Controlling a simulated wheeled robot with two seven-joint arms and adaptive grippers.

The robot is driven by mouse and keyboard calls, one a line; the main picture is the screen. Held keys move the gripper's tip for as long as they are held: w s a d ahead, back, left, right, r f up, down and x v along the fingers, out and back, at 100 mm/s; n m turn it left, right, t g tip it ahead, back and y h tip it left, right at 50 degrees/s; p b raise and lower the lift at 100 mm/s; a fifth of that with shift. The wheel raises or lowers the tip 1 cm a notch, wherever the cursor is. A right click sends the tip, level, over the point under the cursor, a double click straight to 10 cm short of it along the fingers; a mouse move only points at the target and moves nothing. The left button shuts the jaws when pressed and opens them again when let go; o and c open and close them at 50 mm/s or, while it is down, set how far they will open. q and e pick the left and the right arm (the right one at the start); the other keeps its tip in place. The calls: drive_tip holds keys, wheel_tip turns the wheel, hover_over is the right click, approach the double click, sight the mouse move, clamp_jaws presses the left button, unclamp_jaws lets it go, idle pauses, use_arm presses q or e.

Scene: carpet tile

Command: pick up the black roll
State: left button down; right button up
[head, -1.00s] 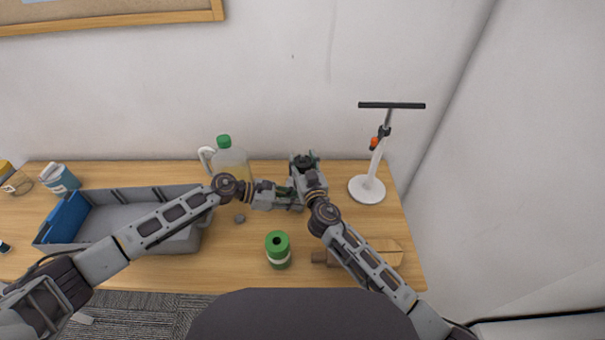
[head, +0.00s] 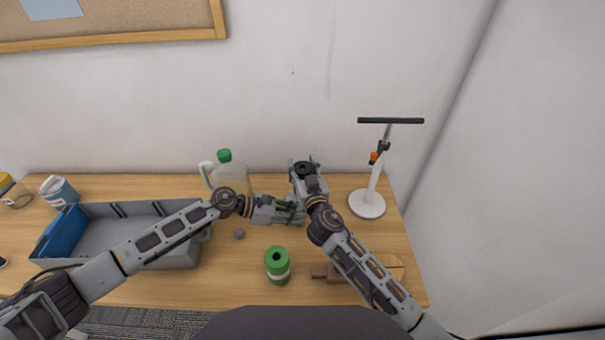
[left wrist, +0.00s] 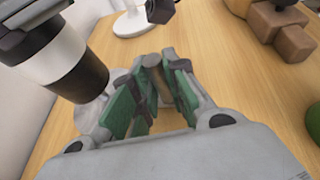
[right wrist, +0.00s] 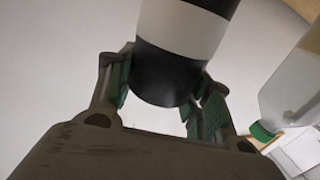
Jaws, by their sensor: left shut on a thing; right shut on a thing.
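The black roll (head: 303,168), with a white band, is upright in my right gripper (head: 305,172), held above the back middle of the table. The right wrist view shows the roll (right wrist: 172,70) between the green-padded fingers (right wrist: 165,100). The left wrist view shows it too (left wrist: 80,78), at upper left, apart from my left fingers. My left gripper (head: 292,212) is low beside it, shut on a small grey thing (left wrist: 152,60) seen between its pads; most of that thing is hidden.
A green roll (head: 278,265) stands at the front. A white stand (head: 367,204) and a wooden piece (head: 328,272) are to the right.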

drive_tip(key=shift+r, duration=3.25)
use_arm(q)
drive_tip(key=c, duration=1.3)
unclamp_jaws()
drive_tip(key=shift+a, duration=0.1)
drive_tip(key=shift+v, duration=3.9)
drive_tip(key=shift+r, duration=0.2)
use_arm(e)
drive_tip(key=shift+r, duration=0.2)
use_arm(q)
drive_tip(key=shift+r+p, duration=4.4)
drive_tip(key=shift+p, duration=0.15)
use_arm(e)
wheel_tip(320, 180, up, 9)
